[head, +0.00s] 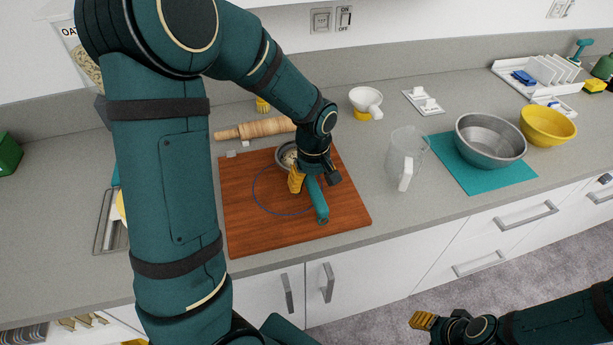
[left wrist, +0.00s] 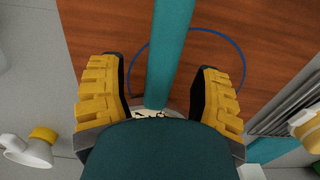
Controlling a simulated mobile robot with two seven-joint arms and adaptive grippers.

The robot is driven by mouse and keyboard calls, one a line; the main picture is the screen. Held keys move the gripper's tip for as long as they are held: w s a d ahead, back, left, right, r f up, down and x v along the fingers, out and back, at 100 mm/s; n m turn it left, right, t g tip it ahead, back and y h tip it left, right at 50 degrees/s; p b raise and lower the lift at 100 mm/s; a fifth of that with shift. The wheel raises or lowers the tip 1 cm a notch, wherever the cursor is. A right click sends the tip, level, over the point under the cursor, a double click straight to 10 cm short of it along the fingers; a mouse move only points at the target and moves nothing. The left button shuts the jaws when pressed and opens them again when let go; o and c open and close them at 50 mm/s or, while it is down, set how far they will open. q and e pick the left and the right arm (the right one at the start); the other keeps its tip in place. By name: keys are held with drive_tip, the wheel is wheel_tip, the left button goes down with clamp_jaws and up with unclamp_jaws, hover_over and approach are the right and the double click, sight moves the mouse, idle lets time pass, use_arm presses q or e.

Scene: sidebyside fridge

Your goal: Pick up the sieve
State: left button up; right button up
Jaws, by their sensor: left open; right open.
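The sieve (head: 320,204) lies on the wooden cutting board (head: 245,228), its teal handle pointing toward the board's front edge. Part of its round metal bowl (head: 286,154) shows beside my left wrist; the rest is hidden. My left gripper (head: 313,183) is over the handle near the bowl. In the left wrist view the teal handle (left wrist: 173,45) runs between the open yellow fingers (left wrist: 158,90), with a gap on both sides. My right gripper (head: 422,320) is low at the bottom right, in front of the cabinets and far from the sieve; its fingers are only partly visible.
A rolling pin (head: 250,129) lies behind the board. A white-and-yellow juicer (head: 366,102) stands at the back, and a clear jug (head: 406,155) stands right of the board. A metal bowl (head: 490,140) and yellow bowl (head: 547,125) are further right. Bare counter lies between board and jug.

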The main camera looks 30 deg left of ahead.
use_arm(q)
drive_tip(key=shift+f, duration=0.55)
clamp_jaws()
drive_tip(key=shift+r, duration=0.1)
